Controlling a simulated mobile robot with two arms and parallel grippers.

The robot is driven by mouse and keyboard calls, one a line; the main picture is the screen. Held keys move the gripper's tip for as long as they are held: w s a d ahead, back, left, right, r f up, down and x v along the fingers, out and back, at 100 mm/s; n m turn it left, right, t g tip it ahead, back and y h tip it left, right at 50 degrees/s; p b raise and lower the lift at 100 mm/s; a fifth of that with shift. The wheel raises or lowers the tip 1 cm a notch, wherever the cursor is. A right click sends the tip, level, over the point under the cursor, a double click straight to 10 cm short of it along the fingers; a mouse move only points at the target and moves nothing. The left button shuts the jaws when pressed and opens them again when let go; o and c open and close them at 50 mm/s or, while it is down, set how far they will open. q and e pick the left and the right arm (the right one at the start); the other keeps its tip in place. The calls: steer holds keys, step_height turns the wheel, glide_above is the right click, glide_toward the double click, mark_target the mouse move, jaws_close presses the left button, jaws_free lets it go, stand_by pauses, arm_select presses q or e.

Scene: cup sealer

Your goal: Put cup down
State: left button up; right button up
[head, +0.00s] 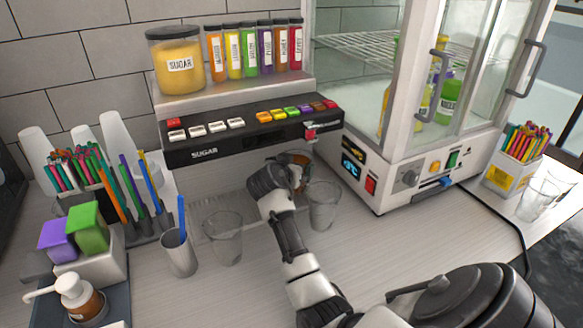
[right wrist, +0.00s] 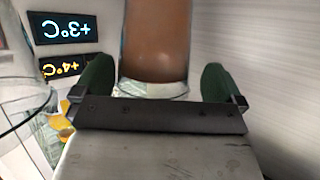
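A clear cup with brown liquid (head: 298,157) is under the black dispenser panel, partly hidden by my right gripper (head: 287,178). In the right wrist view the brown-filled cup (right wrist: 156,45) is between the two green fingers of my right gripper (right wrist: 158,82). A narrow light gap shows between the cup and the finger on the right, so the gripper looks open around it. Whether the cup touches the counter is hidden. My left gripper is not in view.
Empty clear cups stand left (head: 223,238) and right (head: 323,205) of my right forearm. The dispenser panel (head: 250,128) overhangs the cup. A glass-doored cooler (head: 385,190) is at the right. The front counter is partly clear.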

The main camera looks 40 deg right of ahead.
steer(key=shift+s+a+r+p, duration=0.1)
steer(key=shift+s+r+p, duration=0.1)
steer(key=shift+p, duration=0.15)
steer(key=p+v, duration=0.4)
steer(key=v, duration=0.7)
